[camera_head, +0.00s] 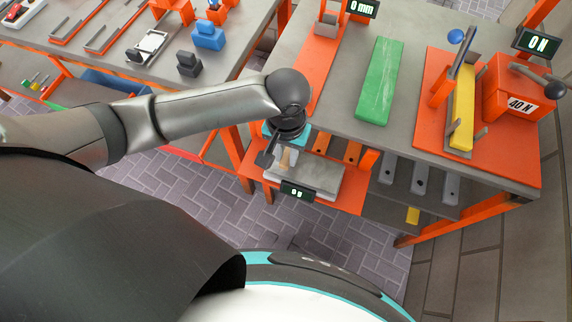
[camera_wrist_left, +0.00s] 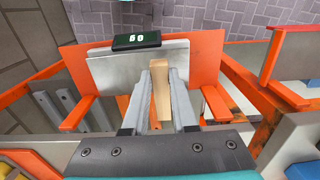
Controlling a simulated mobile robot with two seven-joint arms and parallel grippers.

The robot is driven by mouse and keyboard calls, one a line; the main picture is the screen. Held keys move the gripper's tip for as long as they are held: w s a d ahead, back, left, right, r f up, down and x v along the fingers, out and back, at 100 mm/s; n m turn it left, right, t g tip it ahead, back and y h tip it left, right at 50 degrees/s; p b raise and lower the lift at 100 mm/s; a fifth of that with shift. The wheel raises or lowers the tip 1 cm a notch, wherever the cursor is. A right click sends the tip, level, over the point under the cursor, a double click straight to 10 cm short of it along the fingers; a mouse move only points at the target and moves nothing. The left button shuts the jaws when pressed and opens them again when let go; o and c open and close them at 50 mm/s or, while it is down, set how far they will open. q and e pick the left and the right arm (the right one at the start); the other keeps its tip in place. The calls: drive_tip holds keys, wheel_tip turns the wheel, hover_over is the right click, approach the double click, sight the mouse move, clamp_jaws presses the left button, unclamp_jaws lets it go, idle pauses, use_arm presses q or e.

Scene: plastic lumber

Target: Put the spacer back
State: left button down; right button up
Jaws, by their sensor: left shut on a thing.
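My left gripper (camera_head: 278,154) is over the lower orange shelf, above a scale's pale plate (camera_head: 318,180). In the left wrist view its two grey fingers (camera_wrist_left: 160,82) are shut on a slim tan block (camera_wrist_left: 160,96), which may be the spacer. The block points down toward the scale plate (camera_wrist_left: 115,72); I cannot tell whether it touches the plate. In the head view the gripper partly hides the block. My right gripper is in neither view.
Above is a grey bench top with a green plank (camera_head: 380,82) and an orange press fixture (camera_head: 468,95) holding a yellow bar (camera_head: 462,108). Another bench (camera_head: 105,55) with trays stands at the upper left.

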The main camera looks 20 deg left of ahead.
sight(286, 158)
use_arm(q)
wheel_tip(286, 158, down, 5)
drive_tip(key=shift+f+b, duration=0.1)
drive_tip(key=shift+b, duration=0.65)
drive_tip(key=c, duration=0.7)
unclamp_jaws()
wheel_tip(286, 158, up, 12)
drive_tip(key=p, duration=0.4)
drive_tip(key=shift+r, duration=0.2)
